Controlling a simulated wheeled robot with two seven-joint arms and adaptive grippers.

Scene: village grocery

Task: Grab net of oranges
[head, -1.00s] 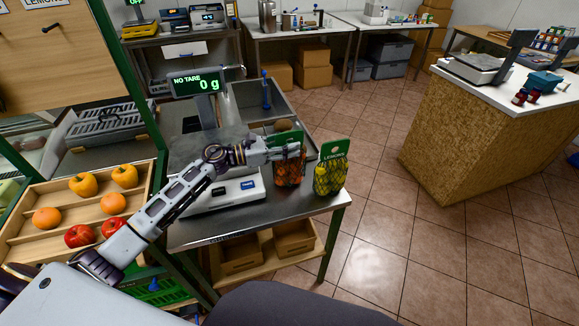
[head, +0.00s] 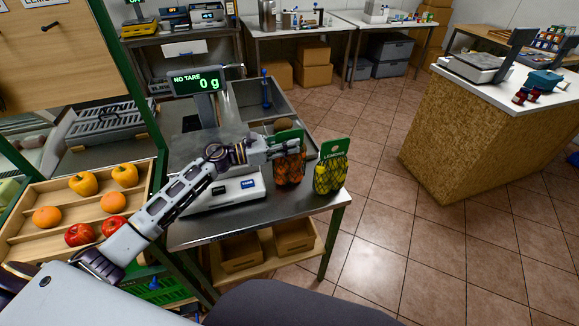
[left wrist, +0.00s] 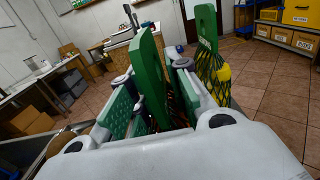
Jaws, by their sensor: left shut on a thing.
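The net of oranges (head: 290,171) has a green card top and is upright at the right end of the steel table, beside the scale. My left gripper (head: 292,147) reaches over the scale and is shut on its green card. In the left wrist view the green card (left wrist: 149,80) stands between the fingers, and the net below is mostly hidden. I cannot tell whether the net's bottom touches the table. My right gripper is out of view.
A net of lemons (head: 330,175) stands close to the right of the oranges; it also shows in the left wrist view (left wrist: 213,75). The scale (head: 225,192) lies under my left arm. A wooden fruit tray (head: 70,200) is at left. Open floor lies right of the table.

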